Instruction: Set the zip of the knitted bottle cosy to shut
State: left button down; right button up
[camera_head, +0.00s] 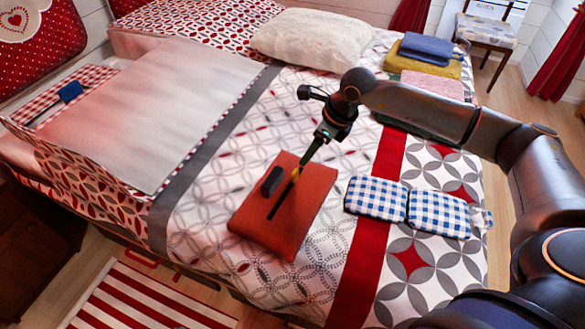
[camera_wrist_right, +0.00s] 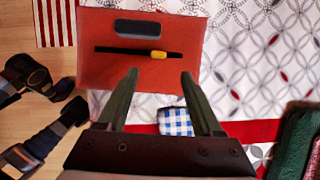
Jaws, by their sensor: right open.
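The bottle cosy (camera_head: 310,205) is a flat orange-red piece lying on the bed, and it fills the upper middle of the right wrist view (camera_wrist_right: 90,75). A dark zip line (camera_head: 278,206) crosses it, with a yellow slider (camera_head: 295,174) towards its far end. The slider shows in the right wrist view (camera_wrist_right: 157,54), towards the line's right end. A dark grey block (camera_head: 271,181) lies beside the line. My right gripper (camera_head: 304,161) is open over the cosy. Its fingertips (camera_wrist_right: 159,72) are apart, with the slider just beyond them in the wrist view. My left gripper is not in view.
Two blue-checked pads (camera_head: 376,198) lie right of the cosy. Folded cloths (camera_head: 430,68) are stacked at the bed's far right, and a cream pillow (camera_head: 312,38) lies at the back. The patterned bedspread around the cosy is mostly clear. A striped rug (camera_head: 140,300) lies on the floor.

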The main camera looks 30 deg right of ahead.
aim_at(295, 171)
jog(key=b+x, duration=0.1)
jog(key=x, duration=1)
jog(key=shift+a+f, duration=0.15)
jog(key=shift+f, duration=0.05)
grip_shut()
dwell(1.0)
